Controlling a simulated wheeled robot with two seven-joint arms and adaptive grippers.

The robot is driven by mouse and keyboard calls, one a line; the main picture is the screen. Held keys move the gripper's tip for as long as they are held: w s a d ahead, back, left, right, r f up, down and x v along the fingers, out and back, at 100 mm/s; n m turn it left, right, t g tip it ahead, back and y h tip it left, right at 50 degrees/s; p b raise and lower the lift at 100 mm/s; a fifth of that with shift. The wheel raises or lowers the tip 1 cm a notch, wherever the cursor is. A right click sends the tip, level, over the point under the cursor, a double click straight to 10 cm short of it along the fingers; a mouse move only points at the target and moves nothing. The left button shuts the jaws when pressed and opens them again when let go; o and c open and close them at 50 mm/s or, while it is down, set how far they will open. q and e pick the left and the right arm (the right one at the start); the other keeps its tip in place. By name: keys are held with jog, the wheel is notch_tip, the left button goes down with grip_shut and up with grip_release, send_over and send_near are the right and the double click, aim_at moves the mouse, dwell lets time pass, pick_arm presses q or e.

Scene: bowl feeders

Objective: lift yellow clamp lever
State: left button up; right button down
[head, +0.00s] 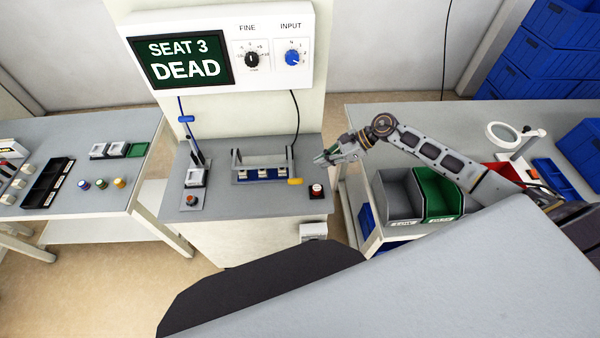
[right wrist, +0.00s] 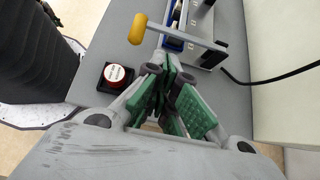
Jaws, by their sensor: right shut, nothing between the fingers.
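The yellow clamp lever (head: 295,181) is at the right front end of the clamp fixture (head: 262,174) on the middle bench. In the right wrist view the yellow grip (right wrist: 137,28) shows at the upper left, on a grey rod. My right gripper (head: 322,158) is above the bench, to the right of the fixture and beyond the lever. In the right wrist view its green-padded fingers (right wrist: 168,92) are together and empty, apart from the lever. My left gripper is not in view.
A red button (head: 316,189) in a black base sits just right of the lever. A seat with a blue-handled lever (head: 186,119) stands left of the fixture. Grey and green bins (head: 400,193) are at the right. A sign above reads SEAT 3 DEAD.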

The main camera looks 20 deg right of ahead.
jog(key=shift+a+f, duration=0.1)
jog(key=shift+a, duration=0.05)
jog(key=shift+p+x, duration=0.9)
jog(key=shift+x, duration=3.95)
jog(key=shift+a, duration=0.1)
